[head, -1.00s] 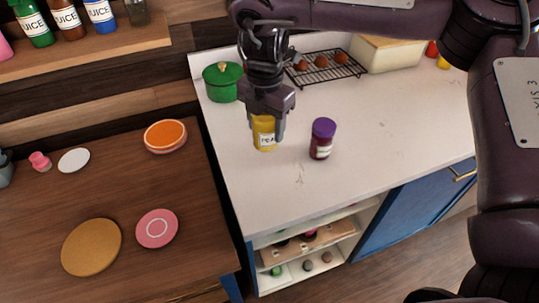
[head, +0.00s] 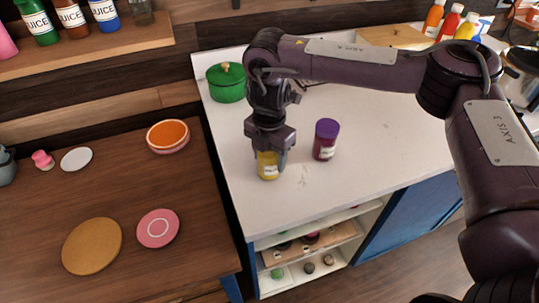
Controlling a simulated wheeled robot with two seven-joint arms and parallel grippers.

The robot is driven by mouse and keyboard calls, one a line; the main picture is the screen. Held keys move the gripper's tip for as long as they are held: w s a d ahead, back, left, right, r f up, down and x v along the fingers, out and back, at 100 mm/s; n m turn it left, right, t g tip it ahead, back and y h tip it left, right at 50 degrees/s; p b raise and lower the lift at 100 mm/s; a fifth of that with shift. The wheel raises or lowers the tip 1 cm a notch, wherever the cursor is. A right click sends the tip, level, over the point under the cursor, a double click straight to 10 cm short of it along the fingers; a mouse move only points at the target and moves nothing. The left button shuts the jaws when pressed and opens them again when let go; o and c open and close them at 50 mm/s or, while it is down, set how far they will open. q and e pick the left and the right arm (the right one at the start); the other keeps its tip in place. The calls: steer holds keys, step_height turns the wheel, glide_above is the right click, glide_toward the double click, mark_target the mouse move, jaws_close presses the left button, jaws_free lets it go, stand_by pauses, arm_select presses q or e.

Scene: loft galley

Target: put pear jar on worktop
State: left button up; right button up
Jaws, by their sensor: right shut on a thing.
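A yellow jar with a white label (head: 268,168), its lettering too small to read for certain now, stands upright at the white worktop (head: 350,185), near its left part. My right gripper (head: 268,152) is shut on the top of this jar from above and hides its lid. I cannot tell whether the jar's base touches the worktop. My left gripper is not in view.
A jar with a purple lid (head: 326,139) stands close to the right of the yellow jar. A green pot (head: 226,82) stands at the back left. The worktop's front is clear. A lower wooden counter (head: 110,195) with plates lies to the left.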

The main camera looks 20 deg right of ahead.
steer(key=shift+f, duration=0.15)
steer(key=o, duration=1.2)
step_height(320, 180, up, 12)
steer(key=shift+r+p, duration=0.15)
steer(key=shift+p, duration=0.15)
